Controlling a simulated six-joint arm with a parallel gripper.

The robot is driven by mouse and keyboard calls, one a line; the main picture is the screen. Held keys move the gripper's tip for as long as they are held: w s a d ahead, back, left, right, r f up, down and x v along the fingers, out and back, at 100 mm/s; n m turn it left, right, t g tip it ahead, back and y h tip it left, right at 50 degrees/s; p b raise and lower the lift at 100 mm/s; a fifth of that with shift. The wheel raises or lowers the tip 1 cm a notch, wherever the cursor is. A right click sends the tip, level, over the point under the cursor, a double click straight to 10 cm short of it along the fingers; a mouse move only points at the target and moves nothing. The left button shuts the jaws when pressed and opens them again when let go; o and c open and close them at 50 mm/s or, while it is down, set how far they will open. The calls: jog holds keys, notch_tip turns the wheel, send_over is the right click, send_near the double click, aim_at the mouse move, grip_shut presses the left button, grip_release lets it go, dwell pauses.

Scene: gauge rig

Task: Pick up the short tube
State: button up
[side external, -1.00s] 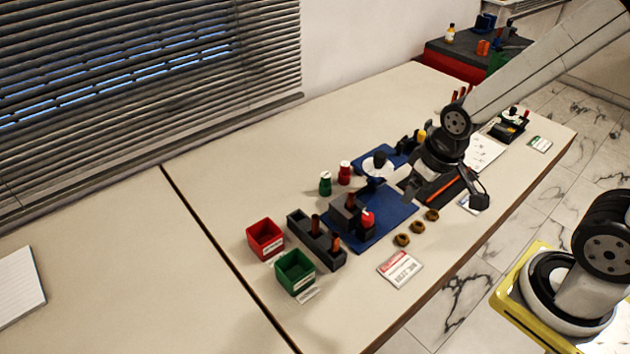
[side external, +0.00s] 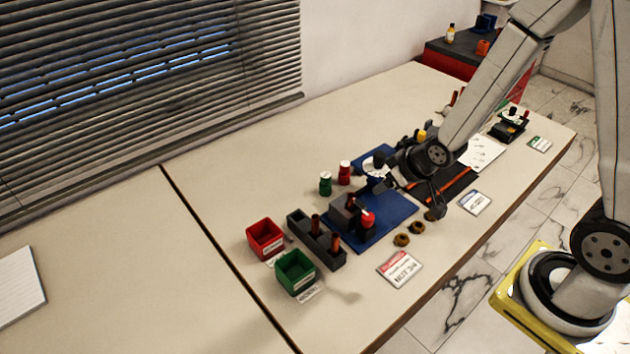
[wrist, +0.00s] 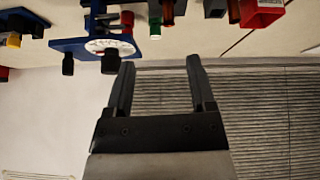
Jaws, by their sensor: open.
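Two reddish-brown tubes (side external: 316,222) stand in a dark rack (side external: 297,222) left of the blue plate (side external: 397,208) in the side view. I cannot tell which is the short tube. Another reddish-brown piece stands at the dark block (side external: 342,213) on the plate. My gripper (wrist: 160,62) is open and empty in the wrist view, its fingers pointing towards the blinds. In the side view it is above the table near the white dial (side external: 377,171), right of the rack and apart from it. Its fingertips are hard to make out there.
A red bin (side external: 265,238) and a green bin (side external: 295,270) stand left of the rack. Red (side external: 345,167) and green (side external: 325,183) cylinders stand behind the plate. Brown rings (side external: 402,240) and a sign card (side external: 400,268) lie in front.

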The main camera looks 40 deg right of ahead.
aim_at(350, 209)
jog(key=w+f+t, duration=0.1)
jog(key=f, duration=0.1)
jog(key=w+f+n+t+y, duration=0.1)
jog(key=f+t, duration=0.1)
jog(key=w+f+t+y, duration=0.1)
jog(key=f+t, duration=0.1)
jog(key=shift+w+d+f, duration=0.15)
jog(key=shift+d+f, duration=0.2)
jog(key=shift+f, duration=0.05)
jog(key=shift+s+f+n+t+y, duration=0.6)
jog(key=shift+f+t+y, duration=0.1)
jog(key=shift+y, duration=0.1)
jog(key=shift+x, duration=1.3)
